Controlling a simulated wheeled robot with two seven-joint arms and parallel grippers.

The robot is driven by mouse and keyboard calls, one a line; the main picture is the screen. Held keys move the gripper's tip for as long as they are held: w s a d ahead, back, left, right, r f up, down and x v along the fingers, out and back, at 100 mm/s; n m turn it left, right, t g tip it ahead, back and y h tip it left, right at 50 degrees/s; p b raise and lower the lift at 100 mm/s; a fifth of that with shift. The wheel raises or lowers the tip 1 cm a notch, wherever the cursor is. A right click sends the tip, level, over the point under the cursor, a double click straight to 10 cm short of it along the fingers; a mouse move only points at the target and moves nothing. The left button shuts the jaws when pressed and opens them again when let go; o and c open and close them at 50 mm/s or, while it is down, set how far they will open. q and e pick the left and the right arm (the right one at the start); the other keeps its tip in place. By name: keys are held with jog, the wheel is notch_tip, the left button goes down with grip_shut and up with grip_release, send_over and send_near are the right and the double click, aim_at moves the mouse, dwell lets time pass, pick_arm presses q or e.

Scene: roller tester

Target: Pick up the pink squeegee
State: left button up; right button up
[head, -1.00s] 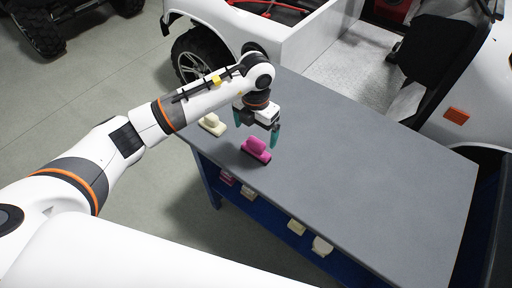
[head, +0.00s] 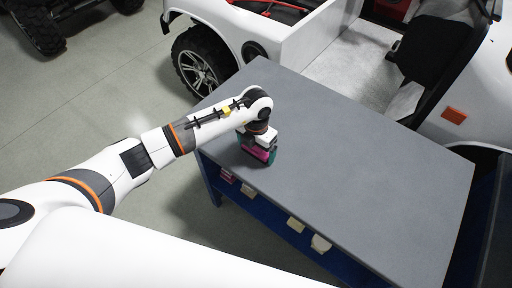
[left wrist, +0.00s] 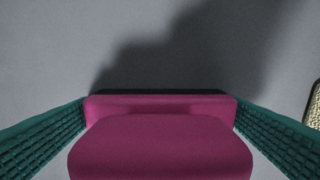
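The pink squeegee (head: 259,154) is on the grey table near its left edge, largely hidden by my left gripper in the head view. My left gripper (head: 257,150) points down over it with its teal fingers at its two ends. In the left wrist view the squeegee (left wrist: 160,148) fills the lower middle, between the ribbed fingers (left wrist: 160,125). The fingertips are at the ends of its base, touching or nearly so; I cannot tell whether they grip it. It appears to be at table level. My right gripper is not in view.
The grey table top (head: 350,170) is clear to the right. Several small pink and cream items, such as a cream one (head: 320,243), lie on the blue lower shelf (head: 270,215). A cream object (left wrist: 314,105) shows at the wrist view's right edge. A white vehicle (head: 300,45) stands behind.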

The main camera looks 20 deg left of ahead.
pick_arm(q)
jog(key=c, duration=0.7)
jog(key=shift+r, duration=0.1)
notch_tip(320, 180, up, 10)
jog(key=shift+f+b, duration=0.1)
jog(key=shift+b, duration=0.5)
